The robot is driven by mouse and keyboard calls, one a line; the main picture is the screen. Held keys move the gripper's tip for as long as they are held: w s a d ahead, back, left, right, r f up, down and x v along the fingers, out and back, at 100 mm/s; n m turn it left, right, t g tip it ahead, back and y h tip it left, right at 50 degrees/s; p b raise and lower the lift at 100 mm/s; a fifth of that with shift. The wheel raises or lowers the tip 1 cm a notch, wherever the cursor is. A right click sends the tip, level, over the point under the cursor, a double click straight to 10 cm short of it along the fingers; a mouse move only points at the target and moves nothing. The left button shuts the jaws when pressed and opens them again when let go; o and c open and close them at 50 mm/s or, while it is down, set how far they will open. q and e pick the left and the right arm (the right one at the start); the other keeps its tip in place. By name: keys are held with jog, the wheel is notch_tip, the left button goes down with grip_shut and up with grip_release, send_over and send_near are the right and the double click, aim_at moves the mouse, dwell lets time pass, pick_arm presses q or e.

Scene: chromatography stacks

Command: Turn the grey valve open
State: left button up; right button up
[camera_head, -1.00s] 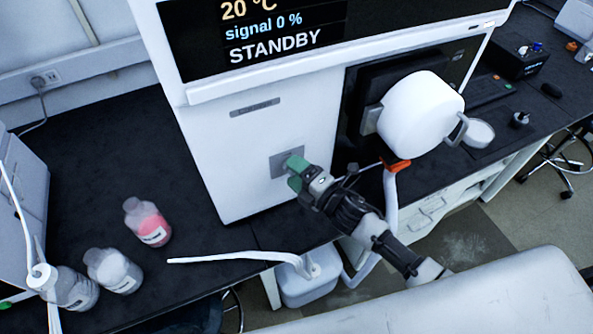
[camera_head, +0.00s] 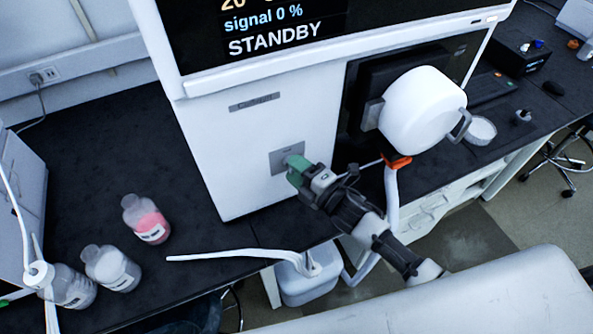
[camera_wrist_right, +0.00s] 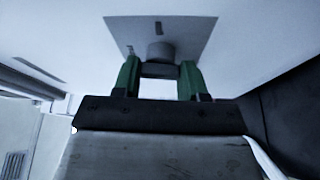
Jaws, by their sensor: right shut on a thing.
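The grey valve (camera_wrist_right: 160,53) is a short knob on a square grey plate (camera_head: 278,163), on the lower front of the white instrument (camera_head: 245,130). In the head view the knob itself is mostly hidden by my gripper. My right gripper (camera_head: 295,165) has green fingers and reaches the plate from the front right. In the right wrist view its fingers (camera_wrist_right: 158,72) stand on either side of the valve's grey handle, shut on it. A small dark mark shows on the plate above the knob. My left gripper is in no view.
A white rounded housing (camera_head: 420,108) with a handle juts from the instrument's front at right. Pink (camera_head: 146,220) and clear (camera_head: 111,268) bottles stand on the black bench (camera_head: 110,160) at left.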

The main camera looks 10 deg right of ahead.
jog(key=shift+a+f+m+t+h+b, duration=0.1)
jog(key=shift+m+t+h+b, duration=1)
jog(key=shift+m, duration=2.4)
jog(key=shift+a+f+m+t+h+b, duration=0.15)
jog(key=shift+m+t+h+b, duration=0.85)
jog(key=shift+m, duration=2.5)
jog(key=shift+a+f+m+t+h+b, duration=0.1)
jog(key=shift+m+t+h+b, duration=0.95)
jog(key=shift+m, duration=2.75)
jog(key=o, duration=0.9)
jog(key=shift+s+d+f+b, duration=0.1)
jog(key=shift+s+f+b, duration=0.15)
jog(key=shift+s+b, duration=0.2)
jog(key=b+v, duration=0.2)
jog(key=v, duration=0.8)
